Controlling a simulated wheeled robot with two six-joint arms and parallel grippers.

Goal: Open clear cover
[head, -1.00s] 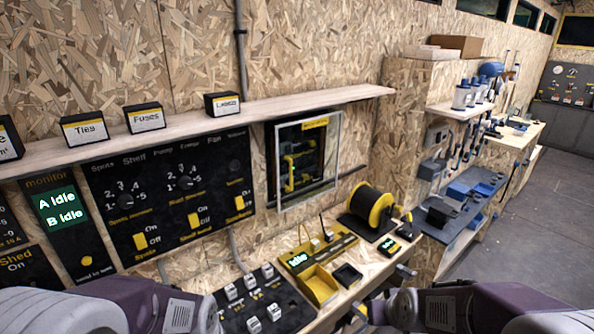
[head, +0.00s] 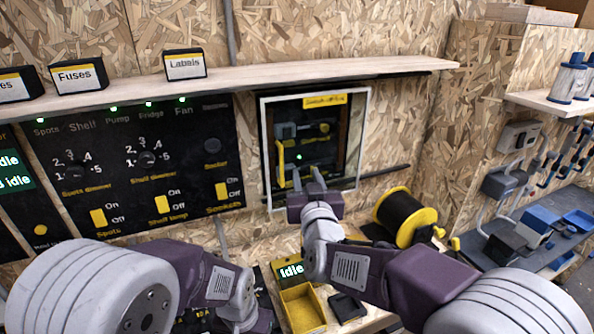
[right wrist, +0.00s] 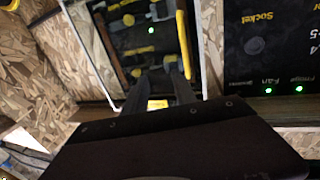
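The clear cover (head: 356,150) is a see-through panel with a pale frame on the wall, over a dark box (head: 335,125) with breakers and a green light. It looks shut. A yellow upright handle (head: 281,162) is at its left side. My right gripper (head: 308,175) is in front of the cover's lower part, right of the handle, fingers apart with nothing seen between them. In the right wrist view, which looks upside down, the fingers (right wrist: 160,88) reach toward the box and the handle (right wrist: 183,45) is near one finger. Contact cannot be told. My left gripper is not visible.
A wooden shelf (head: 250,82) with labelled boxes runs above the cover. A black switch panel (head: 130,170) is to its left. A black and yellow cable reel (head: 405,217) and a yellow tray (head: 302,308) are on the bench below.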

